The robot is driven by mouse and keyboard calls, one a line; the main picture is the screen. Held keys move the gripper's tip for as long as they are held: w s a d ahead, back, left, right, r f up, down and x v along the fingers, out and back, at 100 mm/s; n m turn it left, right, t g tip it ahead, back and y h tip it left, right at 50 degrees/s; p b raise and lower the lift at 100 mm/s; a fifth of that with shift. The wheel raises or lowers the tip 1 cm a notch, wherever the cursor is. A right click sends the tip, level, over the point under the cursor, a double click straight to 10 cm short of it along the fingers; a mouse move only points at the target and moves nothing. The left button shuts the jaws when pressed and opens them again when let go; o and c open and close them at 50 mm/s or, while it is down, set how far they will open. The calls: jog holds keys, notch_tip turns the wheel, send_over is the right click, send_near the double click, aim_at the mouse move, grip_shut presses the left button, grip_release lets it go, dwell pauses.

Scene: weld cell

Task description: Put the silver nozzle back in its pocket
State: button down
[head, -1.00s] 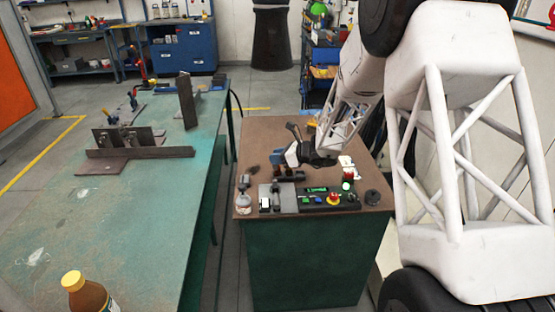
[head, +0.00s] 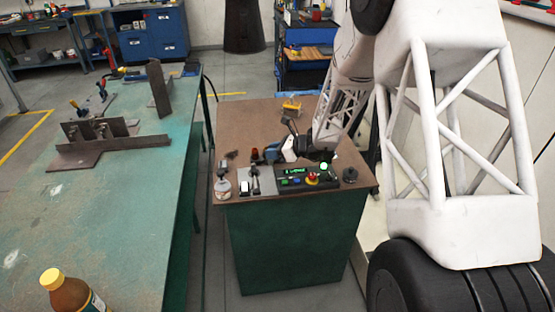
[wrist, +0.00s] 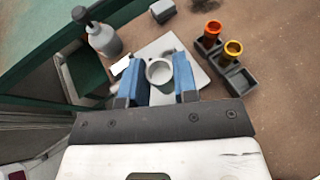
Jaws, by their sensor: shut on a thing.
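My gripper (wrist: 159,78) has two blue fingers, closed on the silver nozzle (wrist: 158,72), a grey ring-like piece seen from above in the wrist view. The fingers are over a light grey plate (wrist: 198,78). To their right is a dark nozzle rack (wrist: 222,68). It holds an orange nozzle (wrist: 210,32) and a gold nozzle (wrist: 233,48); its near pocket (wrist: 241,82) looks empty. In the head view my gripper (head: 272,153) is low over the brown cabinet top, and the nozzle is too small to make out.
A bottle with a dark pump top (wrist: 104,40) stands left of the fingers. A control box (head: 305,178) with lit buttons and a dark round knob (head: 350,174) are at the cabinet's front. A yellow object (head: 291,105) lies behind. The green table (head: 110,210) is to the left.

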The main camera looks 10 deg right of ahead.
jog(key=s+d, duration=0.1)
jog(key=s+d+f, duration=0.1)
jog(key=s+d, duration=0.1)
jog(key=s+d+f, duration=0.1)
jog(key=d, duration=0.1)
jog(key=shift+s+f, duration=0.15)
jog(key=shift+f, duration=0.05)
jog(key=w, duration=0.5)
jog(key=w+f, duration=0.1)
jog(key=w, duration=1)
jog(key=shift+a+f, duration=0.1)
jog(key=shift+f, duration=0.1)
jog(key=shift+f, duration=0.1)
jog(key=shift+f, duration=1.7)
jog(key=shift+f, duration=0.1)
jog(key=c, duration=0.9)
grip_release()
